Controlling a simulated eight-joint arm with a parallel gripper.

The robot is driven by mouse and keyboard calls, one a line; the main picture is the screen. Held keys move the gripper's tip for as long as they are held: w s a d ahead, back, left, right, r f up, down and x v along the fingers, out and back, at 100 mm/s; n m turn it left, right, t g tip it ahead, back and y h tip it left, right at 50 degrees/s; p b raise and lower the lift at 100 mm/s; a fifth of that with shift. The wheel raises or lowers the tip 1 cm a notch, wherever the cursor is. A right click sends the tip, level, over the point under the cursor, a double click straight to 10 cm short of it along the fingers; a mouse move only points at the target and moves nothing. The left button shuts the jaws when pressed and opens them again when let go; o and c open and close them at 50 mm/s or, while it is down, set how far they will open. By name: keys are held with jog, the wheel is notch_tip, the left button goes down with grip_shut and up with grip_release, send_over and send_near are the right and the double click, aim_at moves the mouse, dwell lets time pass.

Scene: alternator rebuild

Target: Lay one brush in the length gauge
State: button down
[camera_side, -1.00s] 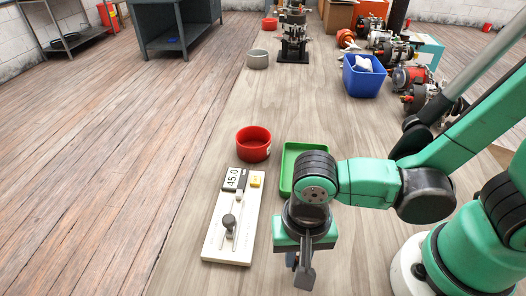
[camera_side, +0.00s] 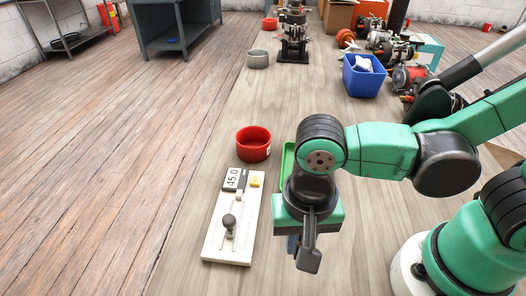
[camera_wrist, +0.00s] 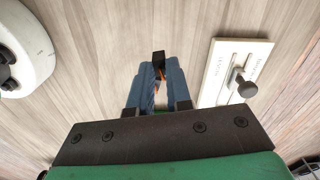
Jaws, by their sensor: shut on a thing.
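The length gauge (camera_side: 212,245) is a white board with a 45.0 display, a slider with a dark knob and a small yellow label. It lies flat on the bench, left of my gripper (camera_side: 304,252). Its knob end also shows at the right in the wrist view (camera_wrist: 217,82). In the wrist view, my gripper (camera_wrist: 158,78) is shut on a small black brush (camera_wrist: 158,58) with a copper-orange lead. The brush sits between the blue fingertips, apart from the gauge. The side view does not show the brush clearly.
A green tray (camera_side: 287,165) is mostly hidden behind my arm. A red bowl (camera_side: 254,145) stands just beyond the gauge. A blue bin (camera_side: 362,82), a grey round dish (camera_side: 258,60) and alternators are farther back. Bare bench lies between gripper and gauge.

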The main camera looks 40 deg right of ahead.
jog(key=w+a+r+m, duration=0.2)
jog(key=w+r, duration=0.1)
jog(key=w, duration=1)
jog(key=shift+w+d+f, duration=0.1)
jog(key=shift+w+f, duration=0.05)
jog(key=shift+f, duration=0.6)
jog(key=shift+w+d+f, duration=0.1)
jog(key=shift+w+f, duration=0.05)
jog(key=shift+f, duration=0.6)
jog(key=shift+w+d+f, duration=0.1)
jog(key=shift+w+f, duration=0.05)
jog(key=shift+f, duration=0.6)
jog(key=shift+f, duration=0.1)
jog(key=shift+f, duration=0.75)
jog(key=shift+f, duration=0.15)
jog(key=c, duration=0.7)
grip_release()
jog(key=shift+c, duration=0.2)
